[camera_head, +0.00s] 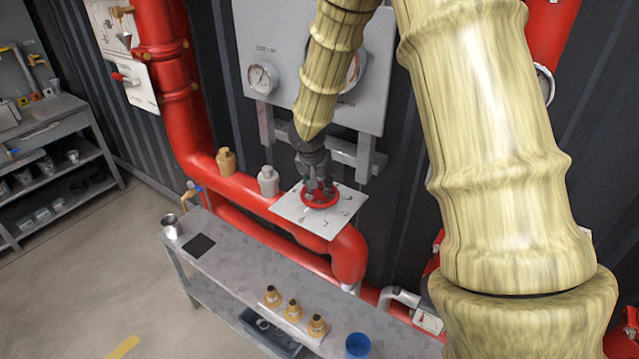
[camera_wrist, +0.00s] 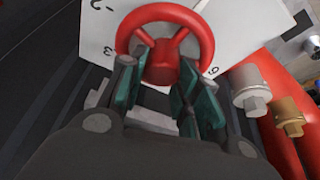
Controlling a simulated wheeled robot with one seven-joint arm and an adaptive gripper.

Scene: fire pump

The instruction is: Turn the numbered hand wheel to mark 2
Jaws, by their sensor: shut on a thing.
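The red hand wheel (camera_head: 318,203) sits on a pale numbered plate (camera_head: 287,208) by the red pipe. In the wrist view the wheel (camera_wrist: 203,28) shows its rim, spokes and hub. A 3, a 2-like mark and a 6 or 9 show on the plate (camera_wrist: 95,28) around it. My gripper (camera_head: 319,188) reaches down onto the wheel from above. In the wrist view the two green-padded fingers of my gripper (camera_wrist: 162,82) stand on either side of the hub, at the near part of the wheel, shut on it. The exact contact and any pointer are hidden.
A grey bench (camera_head: 225,262) below the plate carries a metal cup (camera_head: 171,227), several brass fittings (camera_head: 293,311) and a blue cup (camera_head: 358,346). A grey capped fitting (camera_head: 268,182) and a brass one (camera_head: 226,162) stand on the red pipe (camera_head: 184,125). A gauge panel (camera_head: 285,40) is behind.

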